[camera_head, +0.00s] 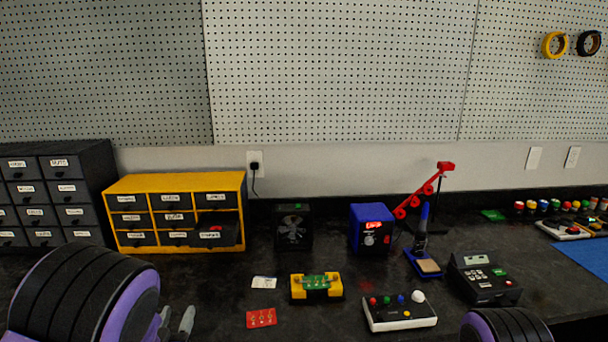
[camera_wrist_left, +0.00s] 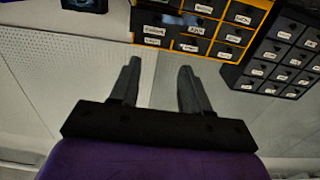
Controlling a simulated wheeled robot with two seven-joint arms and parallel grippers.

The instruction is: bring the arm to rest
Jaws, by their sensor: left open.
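My left arm (camera_head: 90,295), black with purple bands, comes in at the lower left of the head view. Its gripper (camera_head: 176,323) is at the bottom edge, in front of the yellow drawer cabinet, partly cut off by the frame. In the left wrist view the left gripper (camera_wrist_left: 158,82) has its two dark fingers apart with nothing between them. Of my right arm (camera_head: 506,326) only a rounded black and purple part shows at the bottom right; its gripper is out of view.
A yellow drawer cabinet (camera_head: 174,181) and a dark drawer cabinet (camera_head: 92,150) stand at the left. A yellow board holder (camera_head: 299,289), a red card (camera_head: 261,318), a white button box (camera_head: 400,324) and a blue soldering station (camera_head: 357,238) are on the black bench.

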